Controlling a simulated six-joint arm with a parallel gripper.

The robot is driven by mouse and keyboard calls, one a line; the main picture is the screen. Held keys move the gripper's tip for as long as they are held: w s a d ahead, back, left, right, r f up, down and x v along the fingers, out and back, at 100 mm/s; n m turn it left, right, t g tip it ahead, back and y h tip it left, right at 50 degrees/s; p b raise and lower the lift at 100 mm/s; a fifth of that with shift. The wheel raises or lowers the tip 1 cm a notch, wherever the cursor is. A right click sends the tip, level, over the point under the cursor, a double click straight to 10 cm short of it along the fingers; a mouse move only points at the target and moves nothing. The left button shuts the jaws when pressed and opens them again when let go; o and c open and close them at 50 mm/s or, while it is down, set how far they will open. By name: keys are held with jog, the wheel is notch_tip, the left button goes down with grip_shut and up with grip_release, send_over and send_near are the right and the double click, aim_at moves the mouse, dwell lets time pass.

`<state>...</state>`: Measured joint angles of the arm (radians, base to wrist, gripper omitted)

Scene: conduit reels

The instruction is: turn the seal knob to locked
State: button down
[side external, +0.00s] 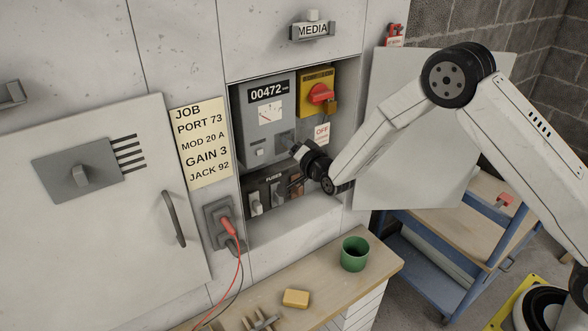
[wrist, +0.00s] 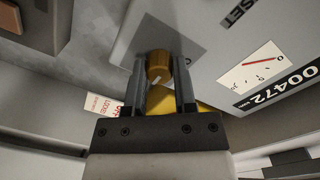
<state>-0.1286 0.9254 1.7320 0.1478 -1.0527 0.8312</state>
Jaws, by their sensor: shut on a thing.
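The seal knob (wrist: 158,66) is a small brass-coloured cylinder on a dark grey plate (wrist: 190,46) on the front of the grey meter box (side external: 258,98). In the wrist view the two fingers of my gripper (wrist: 160,80) stand on either side of the knob and are shut on it. In the side external view my gripper (side external: 299,152) reaches into the open cabinet at the plate, and the knob is hidden. I cannot tell which way the knob is turned.
A yellow switch box (side external: 317,78) with a red handle (side external: 320,94) and a padlock sits beside the meter box. A fuse panel (side external: 265,193) lies below. The open cabinet door (side external: 420,150) is behind my arm. A green cup (side external: 355,254) and sponge (side external: 296,298) rest on the bench.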

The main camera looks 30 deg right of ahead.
dwell(0.4)
jog(key=shift+c, duration=2.1)
grip_release()
jog(key=shift+s, duration=0.1)
jog(key=s, duration=0.7)
jog(key=shift+s+r, duration=0.2)
jog(key=shift+s, duration=0.15)
jog(key=s+d+n+g, duration=0.3)
jog(key=s+n+g, duration=0.2)
jog(key=s, duration=0.8)
jog(key=s+d+n+g, duration=0.2)
jog(key=s+n+g, duration=0.3)
jog(key=s+g, duration=0.5)
jog(key=s, duration=0.4)
jog(key=shift+d, duration=0.4)
